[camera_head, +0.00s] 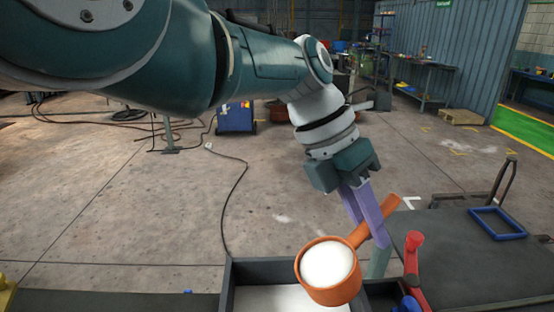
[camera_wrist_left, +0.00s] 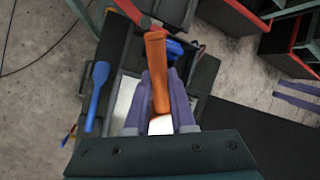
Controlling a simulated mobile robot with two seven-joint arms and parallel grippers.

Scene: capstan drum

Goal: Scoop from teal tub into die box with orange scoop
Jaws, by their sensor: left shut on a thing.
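My left gripper (camera_head: 366,215) is shut on the handle of the orange scoop (camera_head: 368,228). The handle also shows between its purple fingers in the left wrist view (camera_wrist_left: 155,75). The scoop's bowl faces up and looks full of white material. In the head view it appears over an open dark-walled box (camera_head: 262,270) with a pale inside; I cannot tell whether this is the die box. A small teal part (camera_head: 380,263) shows behind the scoop; I cannot tell whether it is the teal tub. Two purple bars at the wrist view's right edge may be my right gripper's fingers.
A red upright part (camera_head: 412,262) stands close right of the scoop, with a blue piece (camera_head: 408,304) below it. A blue frame (camera_head: 497,223) lies on the dark surface at right. A blue spoon-shaped tool (camera_wrist_left: 97,92) lies beside the box. A yellow part (camera_head: 6,290) is at far left.

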